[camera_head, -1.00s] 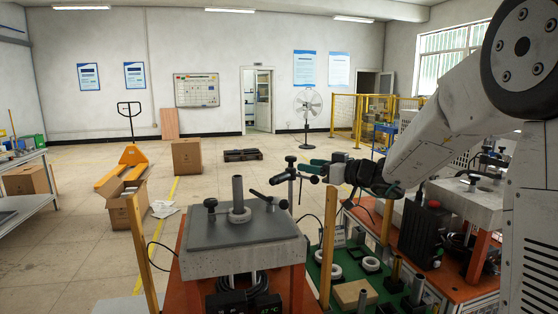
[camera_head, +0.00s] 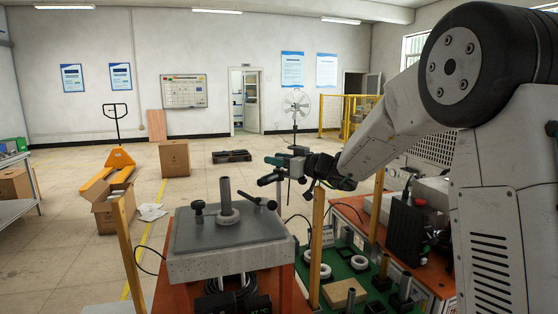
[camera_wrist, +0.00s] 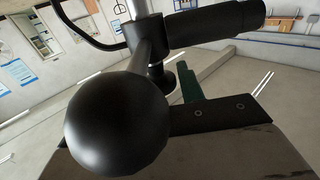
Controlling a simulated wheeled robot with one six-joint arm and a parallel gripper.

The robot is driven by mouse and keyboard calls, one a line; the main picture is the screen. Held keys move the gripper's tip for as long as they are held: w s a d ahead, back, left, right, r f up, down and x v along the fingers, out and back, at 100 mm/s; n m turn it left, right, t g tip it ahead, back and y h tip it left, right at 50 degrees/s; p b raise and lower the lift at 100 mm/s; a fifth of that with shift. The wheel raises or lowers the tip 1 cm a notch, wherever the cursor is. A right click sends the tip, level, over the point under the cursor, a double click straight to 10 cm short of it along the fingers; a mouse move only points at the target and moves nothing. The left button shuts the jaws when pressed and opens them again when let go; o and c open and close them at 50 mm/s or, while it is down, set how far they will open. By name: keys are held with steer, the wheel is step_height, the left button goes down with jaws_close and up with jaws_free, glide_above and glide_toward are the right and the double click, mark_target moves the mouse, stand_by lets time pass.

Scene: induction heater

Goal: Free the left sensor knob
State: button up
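The induction heater (camera_head: 190,266) stands in front of me with a flat grey top. A grey metal post (camera_head: 226,195) with a pale collar rises from it. A small upright black knob (camera_head: 198,208) is left of the post, and a slanted black handle (camera_head: 258,202) is on its right. My gripper (camera_head: 283,163) is above and beyond the right back corner, with a black sensor piece (camera_head: 268,180) at its tip. The wrist view shows a black ball knob (camera_wrist: 117,122) very close, on a rod to a black cylinder (camera_wrist: 215,22). The finger gap is hidden.
A green tray (camera_head: 338,268) with rings and blocks is right of the heater. A wooden upright (camera_head: 318,240) stands between them, another (camera_head: 128,245) at the left. A black cable hangs beside the heater. Floor behind is open, with cardboard boxes (camera_head: 174,158) and a pallet truck (camera_head: 118,160).

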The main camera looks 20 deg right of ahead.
steer(key=c, duration=0.5)
steer(key=shift+o, duration=0.2)
steer(key=shift+y, duration=0.3)
steer(key=n+g+y, duration=0.2)
steer(key=shift+d+n+g, duration=0.1)
steer(key=shift+n+g, duration=0.2)
steer(key=shift+g, duration=0.1)
steer(key=shift+n+g+y, duration=1.4)
steer(key=shift+n+g, duration=0.1)
steer(key=shift+g, duration=0.8)
steer(key=o, duration=0.9)
steer(key=v, duration=0.7)
steer(key=shift+d, duration=0.3)
